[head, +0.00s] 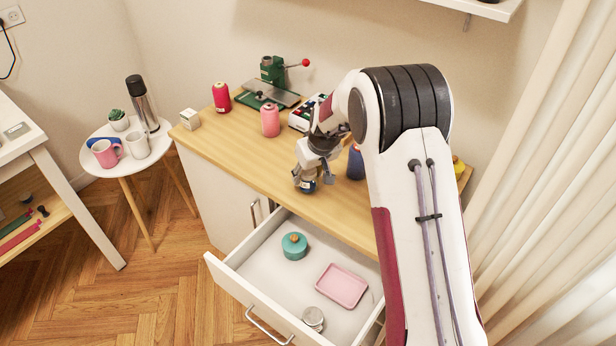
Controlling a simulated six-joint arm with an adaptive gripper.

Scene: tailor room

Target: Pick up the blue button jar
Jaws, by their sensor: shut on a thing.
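My gripper (306,178) is over the front part of the wooden counter top, near its edge above the open drawer. It points down and is shut on a small jar with blue on it, the blue button jar (309,186). The fingers and wrist hide much of the jar. I cannot tell whether its base touches the counter or hangs just above it.
A dark blue spool-like thing (355,163) stands right of my gripper, partly behind my arm. The open drawer (262,273) holds a teal pot (294,246) and pink tray (342,286).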

